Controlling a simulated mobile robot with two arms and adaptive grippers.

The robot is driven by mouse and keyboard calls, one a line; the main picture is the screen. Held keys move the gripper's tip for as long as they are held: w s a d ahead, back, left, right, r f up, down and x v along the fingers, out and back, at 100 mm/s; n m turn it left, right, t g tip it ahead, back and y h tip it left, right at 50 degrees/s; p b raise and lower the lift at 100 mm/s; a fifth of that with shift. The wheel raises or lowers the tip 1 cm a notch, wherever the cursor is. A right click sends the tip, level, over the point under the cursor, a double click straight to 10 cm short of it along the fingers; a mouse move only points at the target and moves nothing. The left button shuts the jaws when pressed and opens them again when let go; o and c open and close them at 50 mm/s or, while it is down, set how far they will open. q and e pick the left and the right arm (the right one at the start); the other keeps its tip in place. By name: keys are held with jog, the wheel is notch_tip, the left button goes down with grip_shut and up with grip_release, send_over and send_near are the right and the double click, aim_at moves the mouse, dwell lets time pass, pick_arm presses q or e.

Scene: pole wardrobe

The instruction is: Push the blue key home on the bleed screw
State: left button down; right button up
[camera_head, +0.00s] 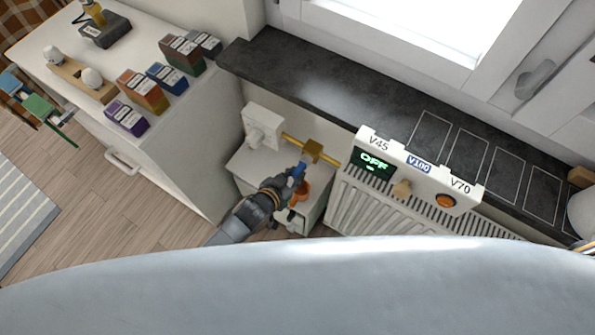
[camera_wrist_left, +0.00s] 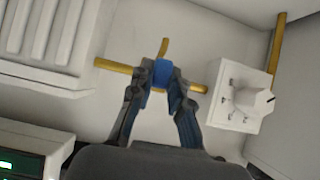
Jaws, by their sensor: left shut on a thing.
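My left gripper (camera_head: 297,178) reaches in from the lower left to the brass pipe fitting (camera_head: 313,151) beside the radiator. It is shut on the blue key (camera_wrist_left: 161,73), which shows between the two fingertips in the left wrist view. The key points at the brass fitting, with the brass pipe (camera_wrist_left: 114,66) running out to both sides behind the fingers. The bleed screw itself is hidden behind the key and fingertips. I cannot tell whether the key touches or sits on it.
A white dial box (camera_wrist_left: 244,101) is close beside the pipe. The dark sill (camera_head: 330,88) runs above.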

pick_arm(q)
jog(key=shift+w+d+r, duration=0.1)
jog(key=shift+r, duration=0.05)
jog(key=c, duration=1.6)
grip_release()
jog(key=o, duration=0.4)
jog(key=shift+w+d, duration=0.1)
jog(key=shift+w, duration=0.05)
jog(key=v, duration=1.2)
